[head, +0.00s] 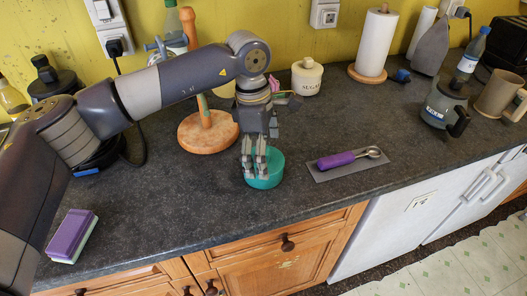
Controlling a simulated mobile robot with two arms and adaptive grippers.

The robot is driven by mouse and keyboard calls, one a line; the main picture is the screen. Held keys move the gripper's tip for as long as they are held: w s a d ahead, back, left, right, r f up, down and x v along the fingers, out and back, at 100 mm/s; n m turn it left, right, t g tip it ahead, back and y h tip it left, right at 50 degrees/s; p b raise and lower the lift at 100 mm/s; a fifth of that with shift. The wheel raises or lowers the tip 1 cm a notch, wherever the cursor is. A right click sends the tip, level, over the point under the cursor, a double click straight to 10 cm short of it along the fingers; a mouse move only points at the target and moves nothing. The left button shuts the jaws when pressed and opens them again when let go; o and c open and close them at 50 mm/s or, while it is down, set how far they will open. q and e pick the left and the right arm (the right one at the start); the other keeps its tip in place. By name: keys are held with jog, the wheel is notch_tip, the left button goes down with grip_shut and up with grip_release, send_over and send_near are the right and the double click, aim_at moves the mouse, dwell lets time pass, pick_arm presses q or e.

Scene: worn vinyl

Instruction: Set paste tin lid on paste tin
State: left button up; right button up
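A round teal tin (272,178) stands on the dark worktop near its front edge. Its upper face looks flat and teal, and my fingers cover part of it. I cannot tell whether that face is a lid, and I see no separate lid elsewhere. My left gripper (255,174) points down over the left part of the tin, its fingertips at or just in front of it. Its two fingers look close together, but I cannot tell whether they hold anything. My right gripper is not in view.
A purple-handled scoop (340,159) lies on a grey mat (374,168) to the right. A round wooden stand (199,137) is behind left. A sugar jar (306,78), paper towel roll (376,44) and mugs stand farther back. A purple sponge (70,233) lies front left.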

pick_arm(q)
jog(key=shift+w+a+r+p, duration=0.15)
jog(key=shift+r+p, duration=0.65)
jog(key=shift+r, duration=0.95)
jog(key=shift+s+a+r+p, duration=0.1)
jog(key=shift+a+r+p, duration=0.15)
jog(key=shift+r+p, duration=1)
jog(key=shift+r+b, duration=0.45)
jog(key=shift+b, duration=0.05)
jog(key=shift+r, duration=0.1)
